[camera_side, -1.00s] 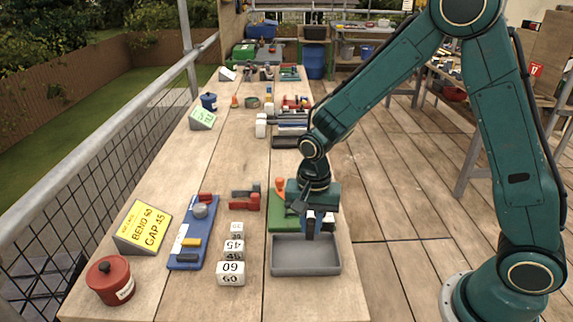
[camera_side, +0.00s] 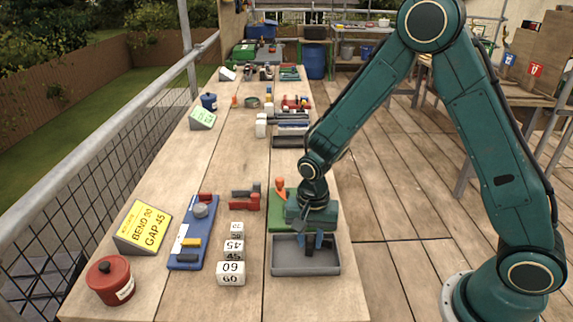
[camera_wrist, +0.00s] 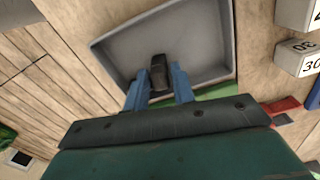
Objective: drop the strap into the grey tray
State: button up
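The grey tray (camera_side: 282,268) lies at the front right of the bench; it also shows in the wrist view (camera_wrist: 112,55), and the part of its floor I can see is bare. My gripper (camera_side: 311,242) points down over the back part of the tray. In the wrist view my gripper's two blue fingers (camera_wrist: 159,86) stand on either side of a dark strap (camera_wrist: 158,66) and appear closed on it. The strap (camera_side: 309,247) hangs down between the fingers over the tray. I cannot tell its exact height above the tray floor.
A green board (camera_side: 279,221) with an orange piece lies just behind the tray. White numbered blocks (camera_side: 231,273), a blue board with small parts (camera_side: 185,246), a yellow sign (camera_side: 144,226) and a red pot (camera_side: 110,281) stand to the left. Bare wood lies between them.

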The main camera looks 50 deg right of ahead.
jog(key=shift+o, duration=1.4)
jog(key=shift+r, duration=0.1)
notch_tip(320, 180, up, 14)
jog(key=shift+f, duration=0.2)
